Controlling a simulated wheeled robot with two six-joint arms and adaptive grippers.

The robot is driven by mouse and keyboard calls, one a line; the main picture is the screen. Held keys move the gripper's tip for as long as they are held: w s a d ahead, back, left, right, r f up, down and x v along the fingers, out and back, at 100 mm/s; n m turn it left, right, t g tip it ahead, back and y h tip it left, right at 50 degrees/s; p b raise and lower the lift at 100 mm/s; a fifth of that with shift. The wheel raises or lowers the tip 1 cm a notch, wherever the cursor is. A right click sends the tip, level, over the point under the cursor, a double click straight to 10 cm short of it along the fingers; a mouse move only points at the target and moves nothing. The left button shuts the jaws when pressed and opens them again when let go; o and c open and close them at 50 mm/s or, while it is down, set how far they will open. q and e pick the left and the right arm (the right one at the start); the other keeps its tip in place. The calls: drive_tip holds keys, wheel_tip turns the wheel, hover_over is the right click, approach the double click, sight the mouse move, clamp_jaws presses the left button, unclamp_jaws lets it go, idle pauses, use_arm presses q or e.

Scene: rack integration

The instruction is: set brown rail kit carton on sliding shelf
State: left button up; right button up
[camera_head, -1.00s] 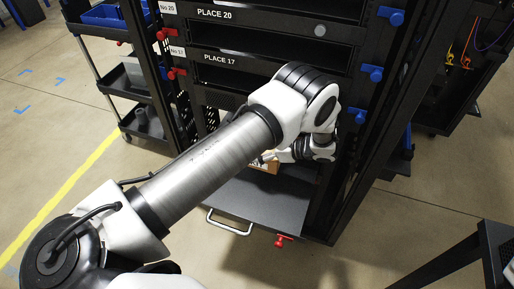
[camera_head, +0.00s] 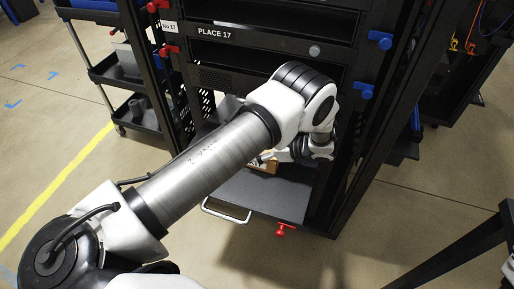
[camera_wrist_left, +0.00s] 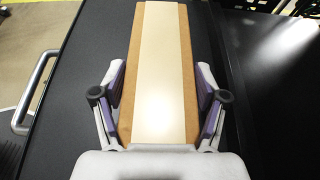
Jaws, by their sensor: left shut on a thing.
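The brown rail kit carton (camera_wrist_left: 160,70) with a pale strip along its top lies between the fingers of my left gripper (camera_wrist_left: 162,95) in the left wrist view. The purple pads are shut on its two long sides. In the head view only a small piece of the carton (camera_head: 268,165) shows, beside the white wrist; the left gripper's fingers are hidden by my arm. The sliding shelf (camera_head: 250,196) is pulled out low in the rack, with the carton over it. I cannot tell whether the carton touches the shelf. My right gripper is not in view.
The shelf has a pale handle (camera_head: 226,211) and a red knob (camera_head: 285,229) at its front. The black rack post (camera_head: 372,120) stands close right of my arm. A cart (camera_head: 128,75) stands at left. Dark framework (camera_head: 470,245) is at lower right.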

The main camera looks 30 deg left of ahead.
use_arm(q)
drive_tip(key=shift+f+b, duration=0.2)
drive_tip(key=shift+b, duration=0.15)
drive_tip(key=o, duration=1.7)
drive_tip(key=v, duration=1.2)
drive_tip(key=shift+d, duration=0.1)
